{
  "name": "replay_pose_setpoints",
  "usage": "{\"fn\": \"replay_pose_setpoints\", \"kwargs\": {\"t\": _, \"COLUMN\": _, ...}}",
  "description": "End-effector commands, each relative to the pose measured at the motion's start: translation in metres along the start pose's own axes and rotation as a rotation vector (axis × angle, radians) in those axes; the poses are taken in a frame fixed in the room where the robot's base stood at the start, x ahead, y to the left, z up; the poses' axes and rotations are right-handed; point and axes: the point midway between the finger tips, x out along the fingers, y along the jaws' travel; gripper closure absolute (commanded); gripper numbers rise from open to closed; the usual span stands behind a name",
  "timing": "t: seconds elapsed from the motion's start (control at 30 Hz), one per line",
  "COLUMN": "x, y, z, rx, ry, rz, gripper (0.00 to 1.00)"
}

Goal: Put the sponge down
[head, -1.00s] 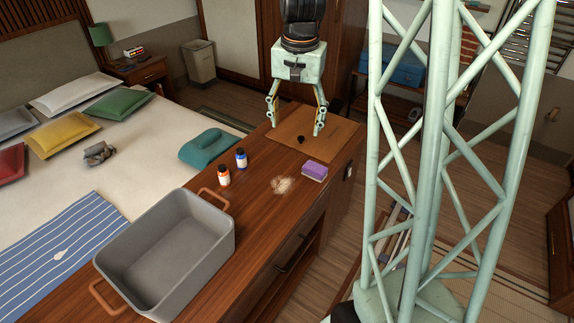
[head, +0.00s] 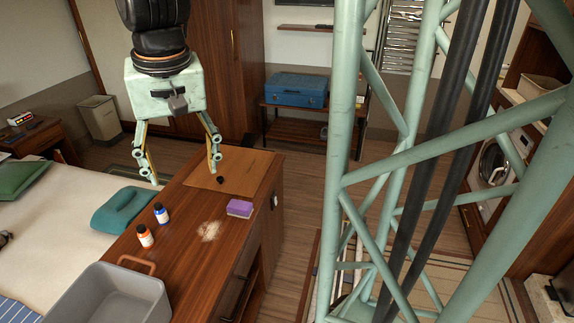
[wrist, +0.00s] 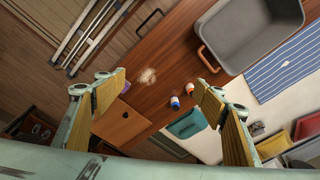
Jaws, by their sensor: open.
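The purple sponge (head: 240,208) lies flat on the wooden counter (head: 188,262), near its right edge. A pale patch of crumbs (head: 209,231) is just left of it. My gripper (head: 184,176) is open and empty, pointing down above the counter's far end, behind the sponge and apart from it. In the wrist view the two fingers of my gripper (wrist: 160,85) stand wide apart with nothing between them.
A brown board (head: 235,170) with a small black object (head: 221,180) lies at the far end. An orange bottle (head: 146,236) and a blue bottle (head: 161,213) stand left of the crumbs. A grey bin (head: 110,296) sits in front. The bed (head: 50,225) is at left.

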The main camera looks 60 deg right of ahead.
Motion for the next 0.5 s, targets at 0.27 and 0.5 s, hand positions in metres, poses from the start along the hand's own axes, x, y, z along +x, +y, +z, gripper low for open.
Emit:
{"fn": "replay_pose_setpoints", "kwargs": {"t": 0.27, "x": -0.043, "y": -0.007, "z": 0.041, "rx": -0.099, "ry": 0.053, "rz": -0.023, "gripper": 0.36}}
{"fn": "replay_pose_setpoints", "kwargs": {"t": 0.5, "x": -0.064, "y": -0.01, "z": 0.078, "rx": -0.184, "ry": 0.077, "rz": -0.036, "gripper": 0.36}}
